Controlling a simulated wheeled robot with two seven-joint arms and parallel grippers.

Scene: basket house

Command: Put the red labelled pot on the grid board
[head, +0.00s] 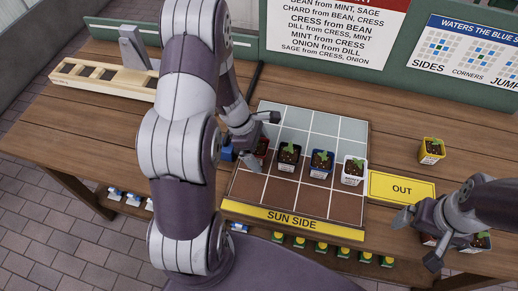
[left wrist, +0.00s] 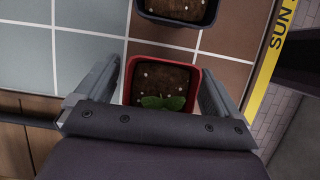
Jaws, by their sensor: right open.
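The red pot (left wrist: 162,62) with a green seedling is between the two fingers of my left gripper (left wrist: 160,75) in the left wrist view, at the edge of the grid board. In the head view my left gripper (head: 262,140) is over the board's left edge and largely hides this pot. The fingers are close to the pot's sides; contact is unclear, as is whether the pot rests on the board. The grid board (head: 340,125) has grey squares behind and brown squares in front. My right gripper (head: 415,240) is open at the lower right. No label is readable on the red pot.
A black pot (head: 288,160), a blue pot (head: 320,167) and a white pot (head: 352,178) stand in a row on the board. A yellow pot (head: 432,157) stands beyond the OUT plate (head: 402,188). More pots (head: 480,243) are near my right gripper. A wooden rack (head: 100,78) lies back left.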

